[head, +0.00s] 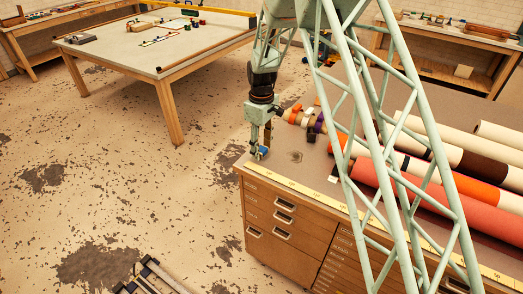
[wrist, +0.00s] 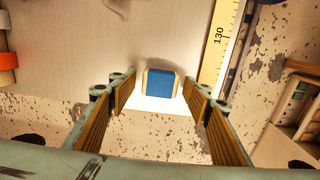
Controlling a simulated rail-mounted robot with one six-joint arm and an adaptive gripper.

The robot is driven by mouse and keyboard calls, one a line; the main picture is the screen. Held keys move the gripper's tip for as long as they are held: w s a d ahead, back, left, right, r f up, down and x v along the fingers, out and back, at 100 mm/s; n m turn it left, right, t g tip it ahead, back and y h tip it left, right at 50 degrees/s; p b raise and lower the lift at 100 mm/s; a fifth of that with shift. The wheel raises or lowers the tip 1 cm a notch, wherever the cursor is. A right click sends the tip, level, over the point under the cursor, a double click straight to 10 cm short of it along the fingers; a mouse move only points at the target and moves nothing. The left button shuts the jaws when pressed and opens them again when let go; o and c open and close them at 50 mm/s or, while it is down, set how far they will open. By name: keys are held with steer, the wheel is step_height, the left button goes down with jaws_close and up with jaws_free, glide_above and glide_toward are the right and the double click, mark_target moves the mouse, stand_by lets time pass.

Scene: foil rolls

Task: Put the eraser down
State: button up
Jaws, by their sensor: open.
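The eraser is a small block with a blue sleeve and pale ends. In the wrist view the eraser (wrist: 160,84) appears between the tips of my gripper (wrist: 158,92), with a gap on both sides. My gripper is open, its ribbed fingers spread. In the head view my gripper (head: 258,150) points down at the near left corner of the drawer cabinet's top (head: 315,172), and the eraser's blue (head: 262,151) shows at the fingertips. The eraser seems to rest on the top, close to its edge; exact contact is hard to tell.
A yellow ruler (head: 300,194) runs along the cabinet's front edge, just right of the eraser in the wrist view (wrist: 219,48). Large rolls (head: 450,200) lie to the right, and several small coloured rolls (head: 305,119) lie behind my gripper. A white-topped table (head: 150,48) stands at back left.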

mark_target(262, 149)
step_height(262, 149, up, 11)
stand_by(0.6)
steer(key=shift+r, duration=0.1)
stand_by(0.5)
